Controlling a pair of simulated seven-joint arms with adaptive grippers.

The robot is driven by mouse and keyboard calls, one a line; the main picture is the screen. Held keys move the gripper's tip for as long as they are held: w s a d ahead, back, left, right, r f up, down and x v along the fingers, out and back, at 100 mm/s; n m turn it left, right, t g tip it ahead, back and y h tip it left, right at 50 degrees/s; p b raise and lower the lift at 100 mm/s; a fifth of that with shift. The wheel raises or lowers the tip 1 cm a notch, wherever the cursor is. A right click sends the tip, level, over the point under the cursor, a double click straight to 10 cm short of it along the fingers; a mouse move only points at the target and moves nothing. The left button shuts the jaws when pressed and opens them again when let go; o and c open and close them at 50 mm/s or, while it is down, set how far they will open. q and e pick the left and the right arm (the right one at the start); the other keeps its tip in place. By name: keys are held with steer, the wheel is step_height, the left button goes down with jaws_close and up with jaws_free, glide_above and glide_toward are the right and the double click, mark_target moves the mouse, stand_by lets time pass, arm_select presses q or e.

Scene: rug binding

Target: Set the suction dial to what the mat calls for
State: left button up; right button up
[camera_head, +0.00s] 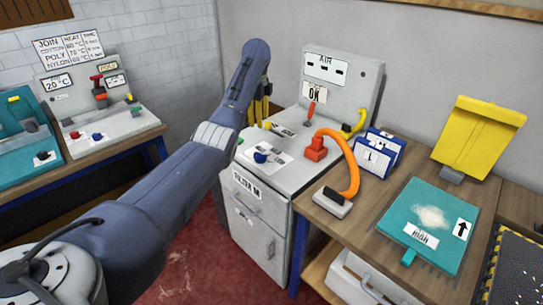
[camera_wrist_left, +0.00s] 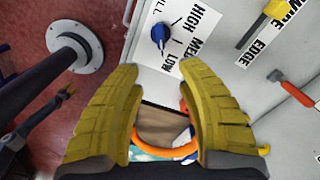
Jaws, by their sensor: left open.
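The suction dial is a blue knob (camera_head: 262,157) on a white plate on top of the grey cabinet. In the left wrist view the knob (camera_wrist_left: 160,36) has HIGH, MED and LOW printed to its right, with another cut-off label at the top edge; I cannot tell which mark it points at. The teal mat (camera_head: 448,204) lies on the wooden bench at right, with a whitish patch, a black arrow label and a white label (camera_head: 421,236) reading HIGH. My left gripper (camera_head: 259,120) is open and empty, yellow fingers down, above the cabinet near the dial.
An orange hose (camera_head: 352,165) arches from a red block to a nozzle (camera_head: 332,202) on the bench. A red lever (camera_head: 310,112) and yellow handle (camera_head: 356,122) rise behind. Another machine (camera_head: 105,120) stands left.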

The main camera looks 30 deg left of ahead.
mark_target(260, 154)
arm_select(q)
step_height(260, 154, down, 17)
steer(key=shift+f, duration=0.1)
stand_by(0.7)
jaws_close()
stand_by(0.3)
